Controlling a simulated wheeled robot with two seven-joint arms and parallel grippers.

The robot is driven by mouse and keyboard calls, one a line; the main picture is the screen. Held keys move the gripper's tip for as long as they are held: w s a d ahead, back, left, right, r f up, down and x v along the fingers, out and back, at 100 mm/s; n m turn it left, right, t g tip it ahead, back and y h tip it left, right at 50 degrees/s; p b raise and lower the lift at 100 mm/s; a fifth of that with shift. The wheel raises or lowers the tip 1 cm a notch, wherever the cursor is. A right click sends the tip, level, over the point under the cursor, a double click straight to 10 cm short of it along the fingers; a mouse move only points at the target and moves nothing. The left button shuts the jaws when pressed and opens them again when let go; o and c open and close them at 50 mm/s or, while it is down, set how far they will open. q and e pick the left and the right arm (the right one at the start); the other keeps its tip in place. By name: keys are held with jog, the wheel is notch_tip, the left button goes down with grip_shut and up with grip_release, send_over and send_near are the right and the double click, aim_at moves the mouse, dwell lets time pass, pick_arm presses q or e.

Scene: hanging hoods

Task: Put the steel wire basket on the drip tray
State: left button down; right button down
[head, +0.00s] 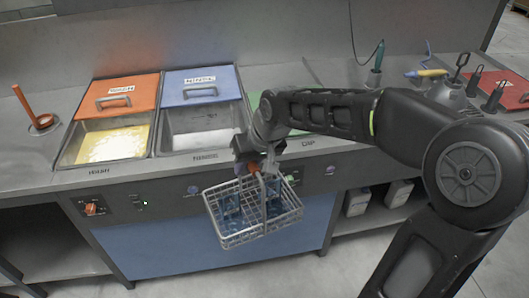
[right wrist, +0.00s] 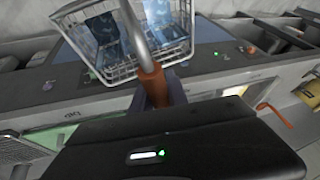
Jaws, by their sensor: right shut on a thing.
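The steel wire basket (head: 253,212) hangs by its upright handle in front of the counter, above the floor, with blue items inside. My right gripper (head: 258,168) is shut on the handle at the basket's top. In the right wrist view the basket (right wrist: 125,45) shows at the top, and its reddish-brown handle grip (right wrist: 152,82) runs into the jaws. I cannot pick out the drip tray for sure. A ribbed grey surface (right wrist: 15,150) at the lower left of the right wrist view may be it; in the head view my right arm covers part of the counter. My left gripper is not in view.
A green lid (head: 255,100) is partly behind my arm. Hand tools and a red panel (head: 492,88) occupy the right counter.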

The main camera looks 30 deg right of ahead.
jog(key=w+a+f, duration=0.1)
jog(key=a+f, duration=0.1)
jog(key=w+a+f+n, duration=0.1)
jog(key=a+f, duration=0.1)
jog(key=f, duration=0.1)
jog(key=w+a+f+n+y, duration=0.1)
jog(key=a+f, duration=0.1)
jog(key=f, duration=0.1)
jog(key=shift+a, duration=0.2)
